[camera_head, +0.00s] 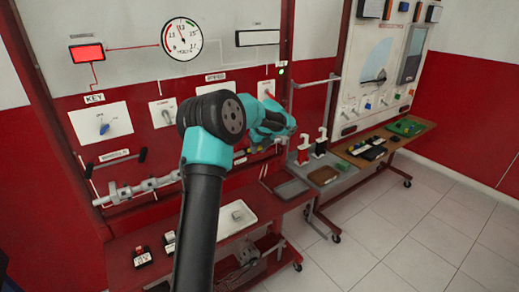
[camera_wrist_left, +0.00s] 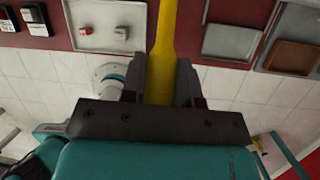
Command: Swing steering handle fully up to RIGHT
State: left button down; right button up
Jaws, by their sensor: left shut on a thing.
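The steering handle (camera_wrist_left: 163,60) shows in the left wrist view as a long yellow bar. It runs from the top edge down between the two dark fingers of my left gripper (camera_wrist_left: 159,85), which is shut on it. In the head view my left arm reaches up and over to the right, and its teal wrist (camera_head: 268,120) is near the red panel. The fingers and most of the handle are hidden there by the arm, so I cannot tell the handle's angle. My right gripper is in neither view.
A pressure gauge (camera_head: 182,39) and a key switch (camera_head: 102,123) are on the panel behind. A grey shaft assembly (camera_head: 135,190) is left of my arm. Open tiled floor (camera_head: 400,235) lies to the right.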

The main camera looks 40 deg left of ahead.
pick_arm(q)
jog(key=c, duration=0.9)
grip_release()
jog(key=shift+o, duration=0.2)
jog(key=shift+r, duration=0.15)
jog(key=v, duration=1.7)
